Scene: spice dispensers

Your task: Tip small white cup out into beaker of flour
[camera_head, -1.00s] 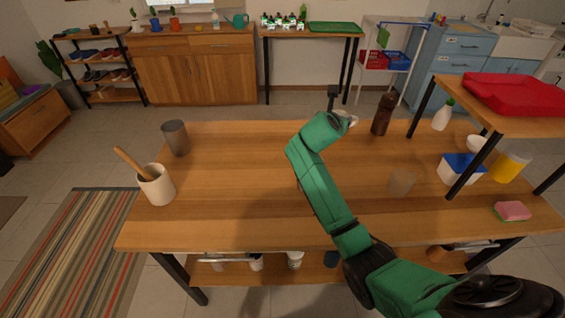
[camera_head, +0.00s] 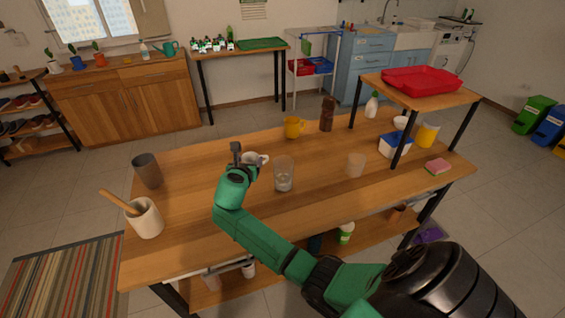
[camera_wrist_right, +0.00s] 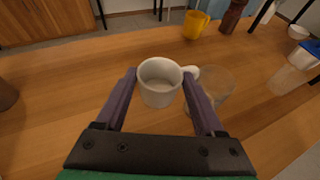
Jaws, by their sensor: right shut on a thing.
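My right gripper (camera_head: 252,160) is shut on the small white cup (camera_head: 257,159) and holds it over the table. In the right wrist view the cup (camera_wrist_right: 159,82) sits between the two fingers (camera_wrist_right: 160,95), roughly upright, its handle to the right; I cannot tell what is inside. A clear glass beaker (camera_head: 284,176) with something pale near its bottom stands just right of the cup; it also shows close beside the right finger (camera_wrist_right: 215,88). A second, frosted-looking beaker (camera_head: 356,165) stands further right. I cannot tell which holds flour. My left gripper is not in view.
A yellow mug (camera_head: 293,128) and a dark brown mill (camera_head: 327,114) stand behind. A grey tumbler (camera_head: 147,171) and a white crock with a wooden tool (camera_head: 145,220) stand left. A raised shelf (camera_head: 420,98) with a red tray limits room at right. The table's middle front is clear.

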